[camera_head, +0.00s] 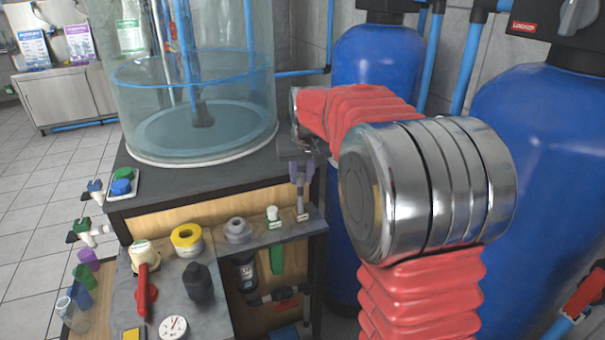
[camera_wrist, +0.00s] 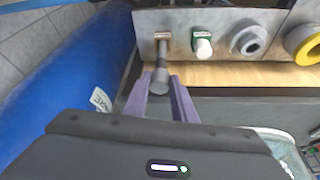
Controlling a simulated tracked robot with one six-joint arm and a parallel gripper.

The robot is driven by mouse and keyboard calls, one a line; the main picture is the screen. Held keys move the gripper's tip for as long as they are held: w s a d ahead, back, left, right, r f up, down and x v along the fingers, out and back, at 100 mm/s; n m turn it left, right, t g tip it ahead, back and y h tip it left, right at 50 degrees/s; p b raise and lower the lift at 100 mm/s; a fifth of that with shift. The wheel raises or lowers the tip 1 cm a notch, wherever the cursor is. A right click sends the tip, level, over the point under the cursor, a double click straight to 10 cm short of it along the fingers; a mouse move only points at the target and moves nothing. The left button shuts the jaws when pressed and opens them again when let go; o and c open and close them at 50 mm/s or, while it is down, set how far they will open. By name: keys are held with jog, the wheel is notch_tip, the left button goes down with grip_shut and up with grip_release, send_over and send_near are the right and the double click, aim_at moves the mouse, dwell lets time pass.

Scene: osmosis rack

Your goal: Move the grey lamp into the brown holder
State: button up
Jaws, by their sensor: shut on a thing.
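My gripper (camera_head: 301,172) has purple fingers and points down over the shelf at the front of the black-topped bench. It is shut on the grey lamp (camera_head: 300,195), which hangs upright below the fingers. The wrist view shows the lamp (camera_wrist: 160,80) between the fingers (camera_wrist: 160,98). The brown holder (camera_head: 302,217) is a small block on the shelf, directly under the lamp's thin lower end. It also shows in the wrist view (camera_wrist: 162,35). The lower end meets the holder in both views; I cannot tell how deep it sits.
Beside the holder stand a green holder with a white piece (camera_head: 273,216), a grey ringed part (camera_head: 237,230) and a yellow ring (camera_head: 186,238). A large clear tank (camera_head: 195,90) stands behind on the bench. Blue tanks (camera_head: 378,70) stand at right, close to my arm.

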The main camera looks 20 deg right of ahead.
aim_at(301, 203)
jog(key=shift+f, duration=3.25)
jog(key=shift+f, duration=1.3)
jog(key=o, duration=0.9)
jog(key=o, duration=0.4)
jog(key=shift+r, duration=4)
